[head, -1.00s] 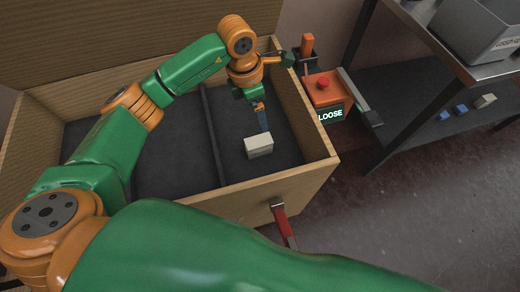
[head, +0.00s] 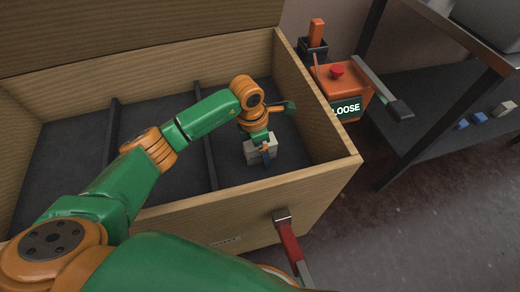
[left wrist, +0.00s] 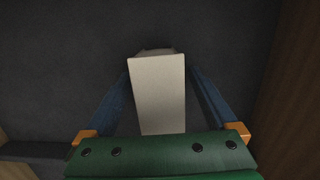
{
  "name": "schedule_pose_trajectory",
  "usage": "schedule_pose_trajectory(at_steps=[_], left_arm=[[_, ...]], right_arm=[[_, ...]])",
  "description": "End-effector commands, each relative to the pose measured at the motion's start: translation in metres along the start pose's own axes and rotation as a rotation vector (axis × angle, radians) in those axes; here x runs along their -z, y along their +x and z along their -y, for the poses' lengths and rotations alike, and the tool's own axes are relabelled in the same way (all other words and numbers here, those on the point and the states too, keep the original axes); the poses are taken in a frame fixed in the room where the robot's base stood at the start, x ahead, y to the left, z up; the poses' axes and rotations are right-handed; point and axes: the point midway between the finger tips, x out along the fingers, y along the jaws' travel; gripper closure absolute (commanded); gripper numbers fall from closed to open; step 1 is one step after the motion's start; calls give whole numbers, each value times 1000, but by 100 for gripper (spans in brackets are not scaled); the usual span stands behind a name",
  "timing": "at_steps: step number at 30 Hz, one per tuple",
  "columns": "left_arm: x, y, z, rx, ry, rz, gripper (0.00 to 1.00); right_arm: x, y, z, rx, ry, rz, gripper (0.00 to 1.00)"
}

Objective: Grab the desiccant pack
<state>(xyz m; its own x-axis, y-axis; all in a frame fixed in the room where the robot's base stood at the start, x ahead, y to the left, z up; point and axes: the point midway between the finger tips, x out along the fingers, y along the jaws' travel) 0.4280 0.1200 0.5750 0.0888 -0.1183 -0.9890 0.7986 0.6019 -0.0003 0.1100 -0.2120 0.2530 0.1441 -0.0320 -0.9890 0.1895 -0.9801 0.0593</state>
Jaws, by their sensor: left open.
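The desiccant pack (head: 252,155), a pale off-white block, rests on the dark floor of the right compartment of a wooden crate. My left gripper (head: 265,152) is down over it, partly hiding it in the head view. In the left wrist view the pack (left wrist: 158,92) stands out pale between the two blue fingers of my left gripper (left wrist: 160,85). The fingers are open, one on each side, with a narrow dark gap on both sides. My right gripper is not in view.
The crate (head: 320,180) has dark dividers (head: 208,150) and walls close to my left arm. A red-handled thing (head: 289,242) is at its front. An orange box (head: 338,88) with a red button and a LOOSE display stands right of it. A metal shelf (head: 440,110) is further right.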

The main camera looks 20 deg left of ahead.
Motion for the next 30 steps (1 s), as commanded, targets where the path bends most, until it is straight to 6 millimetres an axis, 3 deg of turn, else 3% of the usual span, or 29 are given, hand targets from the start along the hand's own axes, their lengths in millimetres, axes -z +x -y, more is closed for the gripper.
schedule_pose_trajectory(at_steps=[24,26,30], left_arm=[[0,4,0,0,0,1,9],[0,4,0,0,0,1,20],[0,4,0,0,0,1,57]], right_arm=[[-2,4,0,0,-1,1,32],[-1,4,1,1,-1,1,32],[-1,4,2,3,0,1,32]])
